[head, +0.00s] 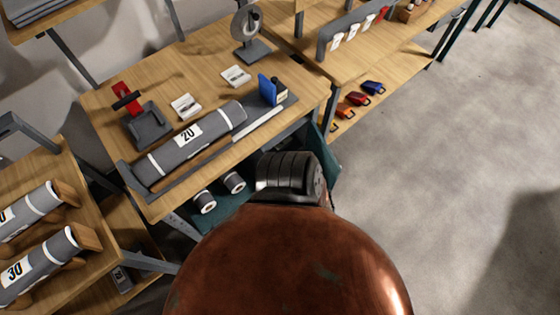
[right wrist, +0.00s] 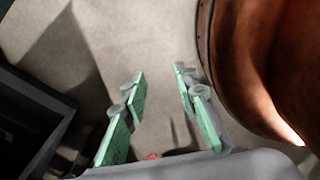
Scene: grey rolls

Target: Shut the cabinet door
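The cabinet is the dark teal unit (head: 228,214) under the workbench in the head view. Its door seems to be the teal panel (head: 334,176) at the right, standing open at an angle. Part of the door and the cabinet front is hidden behind my own body. Two small grey rolls (head: 234,182) lie inside the cabinet. My right gripper (right wrist: 160,78) shows in the right wrist view, its green-padded fingers apart with nothing between them. I cannot tell how far it is from the door. My left gripper shows in neither view.
The workbench (head: 285,65) carries a large grey roll labelled 20 (head: 190,143). A shelf (head: 95,275) with more rolls stands at the left. Concrete floor (head: 450,160) is clear at the right. A dark-framed object (right wrist: 35,115) is at the left in the wrist view.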

